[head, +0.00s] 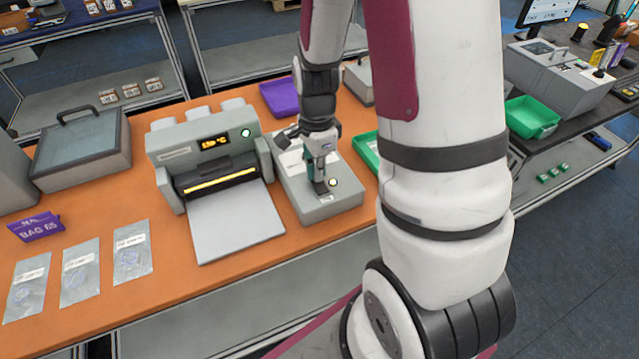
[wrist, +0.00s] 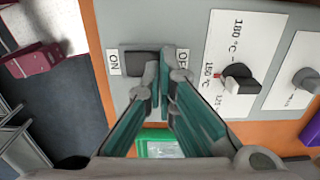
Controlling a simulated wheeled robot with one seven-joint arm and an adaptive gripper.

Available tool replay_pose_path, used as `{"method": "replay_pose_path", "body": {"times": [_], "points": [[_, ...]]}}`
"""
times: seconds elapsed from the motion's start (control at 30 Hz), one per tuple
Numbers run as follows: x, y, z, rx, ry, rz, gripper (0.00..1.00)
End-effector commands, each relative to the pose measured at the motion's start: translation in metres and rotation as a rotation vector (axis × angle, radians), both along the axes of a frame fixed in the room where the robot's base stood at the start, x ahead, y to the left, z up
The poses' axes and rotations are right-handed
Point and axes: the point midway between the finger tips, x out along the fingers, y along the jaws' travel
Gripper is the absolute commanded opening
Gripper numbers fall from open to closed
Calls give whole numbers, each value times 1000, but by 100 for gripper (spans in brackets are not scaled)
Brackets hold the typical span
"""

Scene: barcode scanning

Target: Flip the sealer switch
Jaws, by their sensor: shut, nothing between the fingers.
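The sealer's grey control box (head: 338,203) stands on the orange table, right of the grey sealer (head: 165,145) with its lit display and glowing slot. In the wrist view, a dark switch (wrist: 138,63) sits on the grey panel between an "ON" label (wrist: 114,62) and a partly hidden label reading "OF". My gripper (head: 320,188) points down at the box. In the wrist view its fingers (wrist: 160,68) are together and empty, over the label-side end of the switch near "OF". They cover part of the switch. I cannot tell whether they touch it or which way it is set.
A black temperature knob (wrist: 240,78) is right of the switch. A purple tray (head: 281,99) lies behind the box and a green tray (head: 363,150) to its right. Several clear bags (head: 80,271) lie on the table at left, by a purple sign (head: 36,228).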

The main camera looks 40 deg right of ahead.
Motion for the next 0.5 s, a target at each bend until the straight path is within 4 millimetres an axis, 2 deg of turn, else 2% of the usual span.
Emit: {"method": "replay_pose_path", "body": {"times": [0.5], "points": [[0,0,-7,0,0,0,0]]}}
